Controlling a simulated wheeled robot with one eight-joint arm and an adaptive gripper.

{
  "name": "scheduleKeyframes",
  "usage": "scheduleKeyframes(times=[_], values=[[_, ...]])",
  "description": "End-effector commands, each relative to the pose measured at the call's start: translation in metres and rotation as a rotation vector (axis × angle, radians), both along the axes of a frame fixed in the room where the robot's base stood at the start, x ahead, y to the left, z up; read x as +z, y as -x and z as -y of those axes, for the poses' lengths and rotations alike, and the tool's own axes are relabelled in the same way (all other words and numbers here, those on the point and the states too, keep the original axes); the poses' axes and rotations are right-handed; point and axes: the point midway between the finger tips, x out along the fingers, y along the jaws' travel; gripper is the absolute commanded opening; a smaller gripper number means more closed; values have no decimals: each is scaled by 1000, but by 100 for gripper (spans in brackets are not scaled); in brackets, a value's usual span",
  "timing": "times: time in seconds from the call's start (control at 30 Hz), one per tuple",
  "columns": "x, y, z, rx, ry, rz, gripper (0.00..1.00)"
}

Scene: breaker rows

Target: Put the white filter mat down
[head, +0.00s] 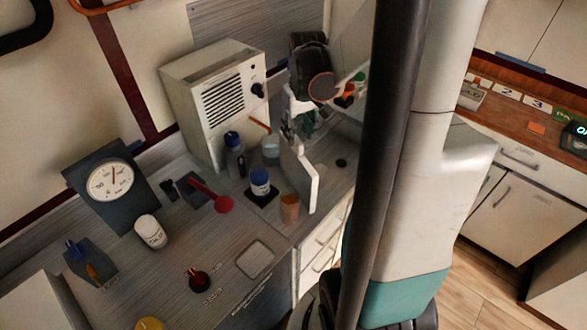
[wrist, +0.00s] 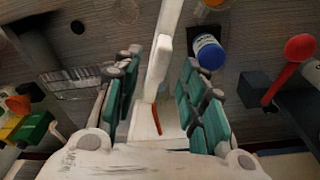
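The white filter mat (head: 300,178) is a thin white panel, upright and slightly tilted, under my gripper (head: 298,122) near the counter's front edge in the head view. I cannot tell whether its lower edge touches the counter. In the wrist view the mat (wrist: 159,62) runs between the teal finger pads of my gripper (wrist: 168,72).
A blue-capped jar (head: 260,182) on a dark square and an orange cup (head: 289,208) stand just left of the mat. Behind are a dark blue-capped bottle (head: 234,155) and a white vented box (head: 215,95).

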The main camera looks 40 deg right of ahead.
Motion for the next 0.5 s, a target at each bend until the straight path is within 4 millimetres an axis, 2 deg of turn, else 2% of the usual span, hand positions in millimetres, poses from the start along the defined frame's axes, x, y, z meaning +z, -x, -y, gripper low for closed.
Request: scheduleKeyframes(times=[0.3,0.5], values=[[-43,-4,1,0,0,0,38],[-49,-5,1,0,0,0,38]])
